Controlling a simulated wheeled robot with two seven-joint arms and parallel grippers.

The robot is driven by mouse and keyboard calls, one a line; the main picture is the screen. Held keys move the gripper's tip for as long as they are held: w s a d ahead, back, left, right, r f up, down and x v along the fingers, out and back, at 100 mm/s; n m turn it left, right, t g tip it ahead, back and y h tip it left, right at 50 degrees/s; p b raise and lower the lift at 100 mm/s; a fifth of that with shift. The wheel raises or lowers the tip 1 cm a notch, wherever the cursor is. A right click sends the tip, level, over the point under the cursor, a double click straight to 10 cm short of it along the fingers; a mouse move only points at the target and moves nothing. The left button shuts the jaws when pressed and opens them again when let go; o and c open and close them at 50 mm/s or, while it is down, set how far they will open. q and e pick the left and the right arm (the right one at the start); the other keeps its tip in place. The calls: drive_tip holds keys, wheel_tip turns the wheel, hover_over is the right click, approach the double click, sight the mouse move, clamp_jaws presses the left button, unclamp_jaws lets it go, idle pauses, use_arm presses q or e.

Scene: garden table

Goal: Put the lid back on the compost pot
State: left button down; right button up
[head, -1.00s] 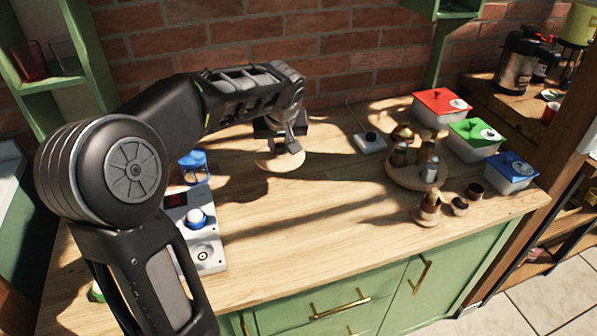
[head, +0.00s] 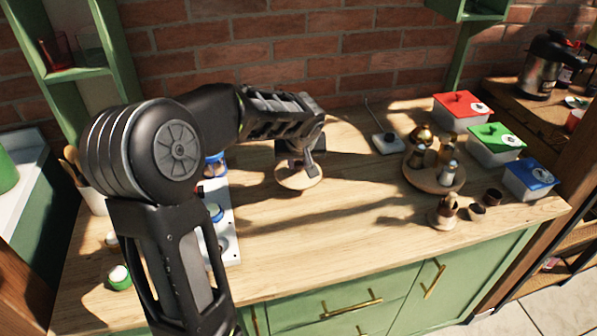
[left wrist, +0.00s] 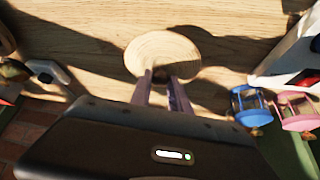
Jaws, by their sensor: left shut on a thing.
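A round, flat, pale wooden lid (head: 299,179) is at the middle back of the counter in the head view. My left gripper (head: 302,168) is above it, shut on its upper middle part. In the left wrist view the lid (left wrist: 162,50) lies just past the fingertips of my left gripper (left wrist: 160,77), and the fingers hide what they grip. I cannot tell how far the lid is above the counter. I cannot pick out the compost pot for sure; my left arm covers part of the counter's left side. My right gripper is not in view.
A white device (head: 231,225) and a blue lantern (left wrist: 250,103) stand left of the lid, partly behind my arm. A round wooden tray (head: 418,180) with shakers and boxes with red (head: 460,104), green and blue lids stand right. The counter's middle front is clear.

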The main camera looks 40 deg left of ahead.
sight(298, 172)
use_arm(q)
drive_tip(key=shift+f, duration=1.8)
drive_tip(key=shift+f+b, duration=0.2)
drive_tip(key=shift+b, duration=0.1)
drive_tip(key=c, duration=1.2)
unclamp_jaws()
drive_tip(key=shift+c, duration=0.2)
drive_tip(key=shift+r, duration=0.15)
drive_tip(key=shift+r+p, duration=0.2)
drive_tip(key=shift+p, duration=0.25)
drive_tip(key=b+v, duration=0.1)
drive_tip(key=v, duration=1)
drive_tip(key=shift+s+d+r, duration=0.2)
drive_tip(key=shift+r, duration=0.1)
drive_tip(key=shift+o, duration=0.4)
